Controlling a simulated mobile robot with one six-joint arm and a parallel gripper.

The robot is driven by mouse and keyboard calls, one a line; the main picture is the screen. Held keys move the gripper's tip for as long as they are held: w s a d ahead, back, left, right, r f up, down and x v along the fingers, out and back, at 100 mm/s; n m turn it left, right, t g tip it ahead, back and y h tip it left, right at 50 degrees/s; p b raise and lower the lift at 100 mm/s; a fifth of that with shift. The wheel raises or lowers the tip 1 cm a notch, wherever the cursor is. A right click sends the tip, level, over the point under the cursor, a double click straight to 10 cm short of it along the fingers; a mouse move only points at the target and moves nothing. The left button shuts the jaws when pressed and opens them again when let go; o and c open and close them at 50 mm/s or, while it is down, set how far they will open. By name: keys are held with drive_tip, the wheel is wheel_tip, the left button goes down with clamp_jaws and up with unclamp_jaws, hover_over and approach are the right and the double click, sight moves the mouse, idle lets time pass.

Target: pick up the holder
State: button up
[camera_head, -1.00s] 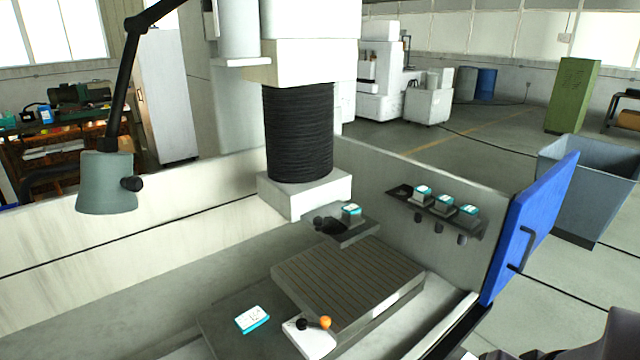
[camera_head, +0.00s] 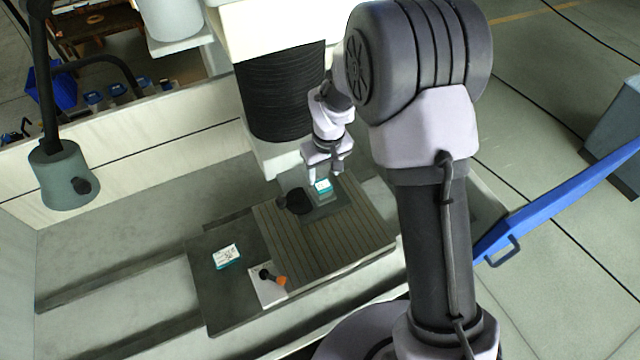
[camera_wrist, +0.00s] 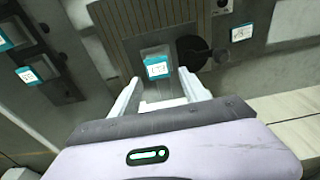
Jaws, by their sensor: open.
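A holder, a small grey block with a white and teal label (camera_head: 323,187), stands on a dark plate at the work table's far end. In the wrist view the holder (camera_wrist: 157,65) is just ahead of my fingertips, roughly in line with the gap between them. My gripper (camera_head: 323,171) is open, just above the holder in the head view, fingers pointing down. In the wrist view my gripper (camera_wrist: 160,82) shows both pale fingers with nothing held. Whether a finger touches the holder cannot be told.
A round black part (camera_head: 292,202) sits close beside the holder. A labelled white and teal box (camera_head: 226,257) lies on a dark plate. An orange-tipped handle (camera_head: 273,279) is near it. The machine's black column (camera_head: 281,92) stands close behind my gripper. More labelled holders (camera_wrist: 28,75) are at left.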

sight(323, 185)
drive_tip(key=f, duration=0.3)
drive_tip(key=w+f+p, duration=0.1)
drive_tip(key=f, duration=0.5)
drive_tip(key=shift+w, duration=0.3)
drive_tip(key=shift+s, duration=0.15)
drive_tip(key=c, duration=0.4)
clamp_jaws()
